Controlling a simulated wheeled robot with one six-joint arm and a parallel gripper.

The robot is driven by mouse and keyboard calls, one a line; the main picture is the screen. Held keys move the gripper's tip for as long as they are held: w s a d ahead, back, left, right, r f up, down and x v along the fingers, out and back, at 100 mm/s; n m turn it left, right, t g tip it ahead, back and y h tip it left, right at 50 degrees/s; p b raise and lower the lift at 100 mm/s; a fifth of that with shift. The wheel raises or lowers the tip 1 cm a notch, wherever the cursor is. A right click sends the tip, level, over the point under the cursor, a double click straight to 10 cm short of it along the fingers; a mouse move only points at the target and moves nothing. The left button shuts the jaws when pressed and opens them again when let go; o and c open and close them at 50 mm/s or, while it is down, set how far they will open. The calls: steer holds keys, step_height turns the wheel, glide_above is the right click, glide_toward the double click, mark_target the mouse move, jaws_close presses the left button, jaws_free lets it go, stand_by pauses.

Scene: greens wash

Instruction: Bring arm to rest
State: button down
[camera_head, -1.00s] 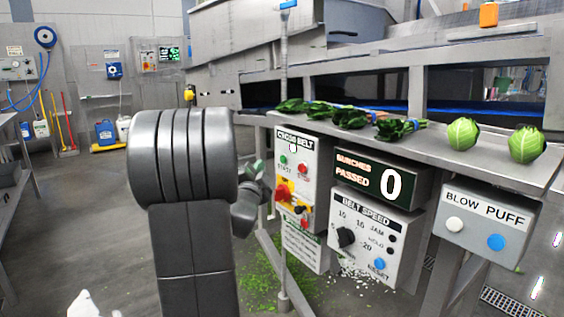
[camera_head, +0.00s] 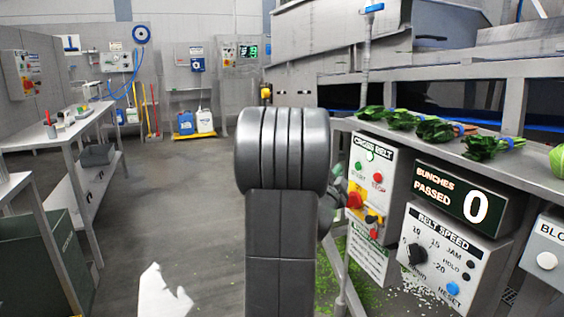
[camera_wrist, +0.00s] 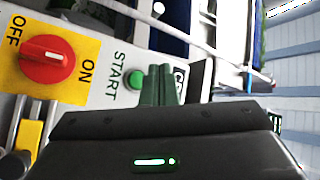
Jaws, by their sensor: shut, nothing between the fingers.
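My arm (camera_head: 283,210) stands upright in the middle of the head view and hides most of my gripper there. In the wrist view my gripper (camera_wrist: 158,85) shows two dark green fingers close together, shut with nothing between them. They point at the cross belt control box (camera_head: 373,175). In the wrist view the fingers lie beside the green START button (camera_wrist: 134,81), and the red ON/OFF knob (camera_wrist: 47,58) is further left. I cannot tell whether the fingertips touch the box.
Leafy bunches (camera_head: 436,131) lie on the metal shelf (camera_head: 535,175) at right, above the BUNCHES PASSED display (camera_head: 450,193) reading 0 and the belt speed box (camera_head: 440,250). A metal table (camera_head: 75,135) stands at left. The floor (camera_head: 180,200) between is clear.

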steer(key=shift+r+p, duration=0.25)
steer(key=shift+p, duration=0.55)
steer(key=a, duration=0.1)
steer(key=s+a, duration=0.1)
steer(key=a, duration=0.1)
steer(key=s+a, duration=0.1)
steer(key=a, duration=0.1)
steer(key=shift+f+b, duration=0.25)
steer(key=shift+b, duration=0.15)
steer(key=d, duration=0.1)
steer(key=w+d+b, duration=0.1)
steer(key=d, duration=0.1)
steer(key=w+d+b, duration=0.1)
steer(key=d, duration=0.1)
steer(key=shift+f, duration=0.2)
steer(key=shift+b, duration=0.9)
